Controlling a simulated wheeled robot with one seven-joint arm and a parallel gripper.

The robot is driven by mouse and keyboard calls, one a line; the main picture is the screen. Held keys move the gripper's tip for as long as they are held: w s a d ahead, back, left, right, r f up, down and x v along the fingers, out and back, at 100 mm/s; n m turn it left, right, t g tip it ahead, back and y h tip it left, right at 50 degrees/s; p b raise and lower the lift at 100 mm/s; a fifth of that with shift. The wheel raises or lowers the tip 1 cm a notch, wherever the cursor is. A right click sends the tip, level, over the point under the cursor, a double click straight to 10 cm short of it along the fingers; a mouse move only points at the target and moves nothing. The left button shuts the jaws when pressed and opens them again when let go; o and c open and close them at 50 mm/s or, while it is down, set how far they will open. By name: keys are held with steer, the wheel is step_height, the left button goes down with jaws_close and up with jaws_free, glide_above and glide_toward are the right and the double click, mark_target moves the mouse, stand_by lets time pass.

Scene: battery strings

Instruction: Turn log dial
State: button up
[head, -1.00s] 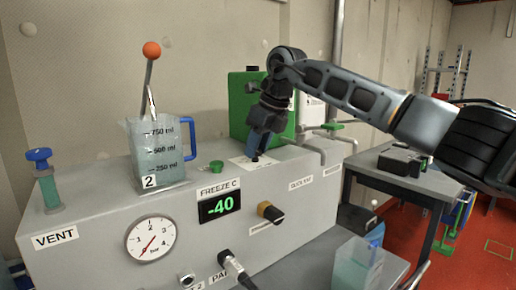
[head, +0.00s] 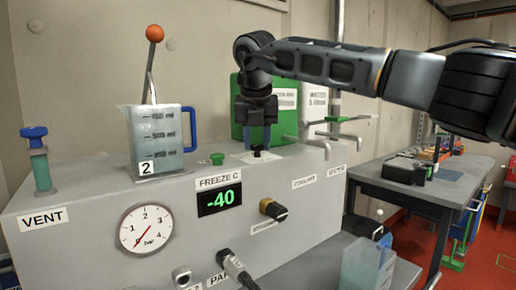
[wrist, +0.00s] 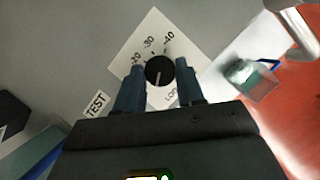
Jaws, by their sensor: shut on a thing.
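The log dial is a round black knob (wrist: 159,70) with a white line, on a white scale card (wrist: 143,38) marked -20, -30 and -40. The line runs from the knob's middle toward the card's lower side, near the partly hidden "LOG" label. My gripper (wrist: 158,76) has one blue finger on each side of the knob and is shut on it. In the head view my gripper (head: 257,140) points down at the dial (head: 262,154) on top of the grey cabinet, and the fingers hide part of it.
A jug marked 2 (head: 160,145) and an orange-knobbed lever (head: 154,34) stand left of the dial. A green button (head: 217,159) is nearer. A green container (head: 240,125) stands right behind my gripper, with metal pipe handles (head: 345,134) to the right. The display (head: 220,198) reads -40.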

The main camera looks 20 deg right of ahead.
steer(key=m, duration=0.2)
steer(key=m+h+b, duration=0.1)
steer(key=shift+w+a+m+g, duration=0.1)
steer(key=shift+a+m+g, duration=0.1)
steer(key=shift+m+g, duration=0.15)
steer(key=m+h, duration=0.1)
steer(key=m, duration=0.1)
steer(key=shift+w+r+m+g, duration=0.1)
steer(key=shift+r+m+g, duration=0.05)
steer(key=shift+m+g, duration=0.2)
steer(key=m+g+p, duration=0.1)
steer(key=m+p, duration=0.1)
steer(key=m, duration=0.1)
steer(key=shift+w+a+r+h, duration=0.1)
steer(key=shift+a+h, duration=0.05)
steer(key=shift+h, duration=0.15)
steer(key=shift+m+g+p, duration=0.4)
steer(key=shift+m+p, duration=0.15)
steer(key=shift+m, duration=0.45)
steer(key=shift+f, duration=0.2)
steer(key=o, duration=1)
steer(key=shift+r, duration=0.1)
steer(key=v, duration=0.7)
steer(key=shift+w+a+r, duration=0.1)
steer(key=shift+a+r, duration=0.1)
steer(key=shift+r, duration=0.05)
